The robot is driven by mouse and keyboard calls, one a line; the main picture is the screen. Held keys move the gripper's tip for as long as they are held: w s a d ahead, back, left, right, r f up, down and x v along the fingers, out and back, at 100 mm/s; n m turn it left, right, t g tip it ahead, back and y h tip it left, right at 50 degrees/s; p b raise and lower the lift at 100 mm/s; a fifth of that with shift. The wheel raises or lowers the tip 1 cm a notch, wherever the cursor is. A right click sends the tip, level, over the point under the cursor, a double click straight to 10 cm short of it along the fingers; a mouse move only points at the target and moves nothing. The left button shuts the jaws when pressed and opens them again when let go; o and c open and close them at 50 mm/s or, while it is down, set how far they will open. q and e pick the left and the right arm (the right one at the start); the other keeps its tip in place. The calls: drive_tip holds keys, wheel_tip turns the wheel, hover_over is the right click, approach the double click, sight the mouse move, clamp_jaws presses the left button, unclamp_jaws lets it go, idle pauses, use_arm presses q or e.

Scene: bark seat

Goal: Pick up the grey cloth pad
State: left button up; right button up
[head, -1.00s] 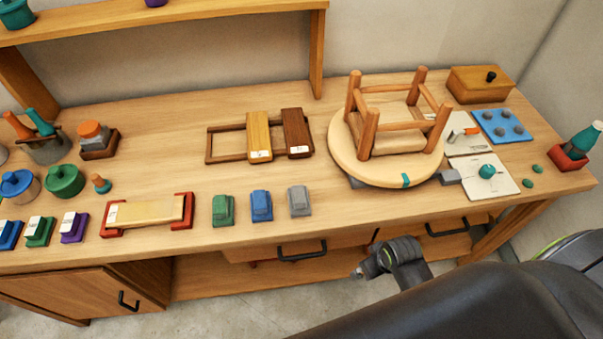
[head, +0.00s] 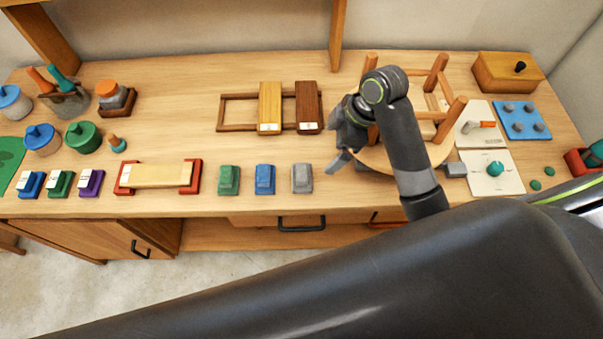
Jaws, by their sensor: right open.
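The grey cloth pad (head: 302,179) sits near the front edge of the workbench, at the right end of a row with a blue pad (head: 264,179) and a green pad (head: 228,180). My right gripper (head: 352,163) is open and above the bench, just right of and slightly behind the grey pad, in front of the upturned stool. It does not touch the pad, and its jaws look empty. My right arm hides part of the stool. My left gripper is not in view.
An upturned round stool (head: 437,152) stands to the right of the pad. Behind the pad lies a wooden frame (head: 236,112) with two sample boards. To the left is a pale block with red ends (head: 158,175). Bare bench lies between pads and frame.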

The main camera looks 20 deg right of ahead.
drive_tip(key=w+r, duration=0.1)
drive_tip(key=n+p, duration=0.1)
drive_tip(key=p, duration=0.1)
approach(304, 172)
drive_tip(key=x, duration=0.6)
drive_tip(key=shift+w+r, duration=0.1)
drive_tip(key=shift+w, duration=0.25)
drive_tip(key=shift+s+p+x, duration=0.15)
drive_tip(key=shift+p+x, duration=0.2)
drive_tip(key=shift+x, duration=0.65)
drive_tip(key=shift+s+p+x, duration=0.2)
drive_tip(key=shift+p+x, duration=0.1)
drive_tip(key=shift+x, duration=1.45)
drive_tip(key=c, duration=1)
drive_tip(key=shift+r, duration=0.1)
drive_tip(key=shift+c, duration=0.2)
wheel_tip(304, 172, up, 10)
drive_tip(key=shift+f+b, duration=0.1)
drive_tip(key=shift+b, duration=0.8)
